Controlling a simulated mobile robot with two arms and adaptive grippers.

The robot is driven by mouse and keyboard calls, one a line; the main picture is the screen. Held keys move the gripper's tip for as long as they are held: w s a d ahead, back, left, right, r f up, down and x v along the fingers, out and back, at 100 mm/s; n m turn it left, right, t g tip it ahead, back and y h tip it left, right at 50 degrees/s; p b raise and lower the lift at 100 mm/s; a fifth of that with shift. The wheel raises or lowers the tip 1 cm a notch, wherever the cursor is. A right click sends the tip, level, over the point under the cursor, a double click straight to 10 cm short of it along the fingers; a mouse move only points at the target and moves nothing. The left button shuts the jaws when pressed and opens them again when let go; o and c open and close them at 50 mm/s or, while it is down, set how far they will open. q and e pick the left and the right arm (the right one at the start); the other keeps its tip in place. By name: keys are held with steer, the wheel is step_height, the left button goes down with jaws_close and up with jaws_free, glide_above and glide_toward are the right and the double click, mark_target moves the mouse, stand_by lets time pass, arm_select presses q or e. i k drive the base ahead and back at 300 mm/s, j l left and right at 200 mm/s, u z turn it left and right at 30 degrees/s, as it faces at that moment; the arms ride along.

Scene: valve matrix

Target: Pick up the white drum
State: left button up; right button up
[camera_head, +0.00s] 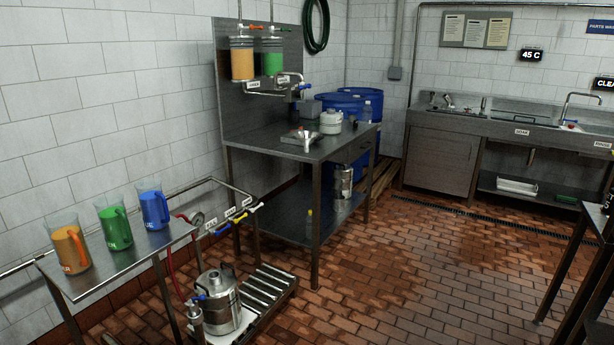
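A small pale, whitish drum-like container (331,123) stands upright on the steel workbench (345,143), near its back right part. It is the only thing in view that looks like a white drum, though it is too small to tell its details. Nothing holds it. Neither of my grippers is in view.
A shallow tray (302,138) and a dark object (352,126) flank the container. Orange (241,58) and green (272,58) cylinders hang above. Blue drums (335,102) stand behind. A steel keg (218,300) and a pitcher shelf (130,262) are at left. The brick floor (420,270) ahead is clear.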

mark_target(330, 123)
steer(key=i+l+u, duration=0.1)
steer(key=i+l, duration=0.5)
steer(key=i+l+u, duration=0.15)
steer(key=i+l, duration=0.2)
steer(key=i+l+u, duration=0.1)
steer(key=i+l, duration=0.15)
steer(key=l, duration=0.2)
steer(key=i+l+u, duration=0.1)
steer(key=i+l, duration=0.45)
steer(key=l, duration=0.25)
steer(key=i+l+u, duration=0.15)
steer(key=l, duration=0.25)
steer(key=i, duration=0.1)
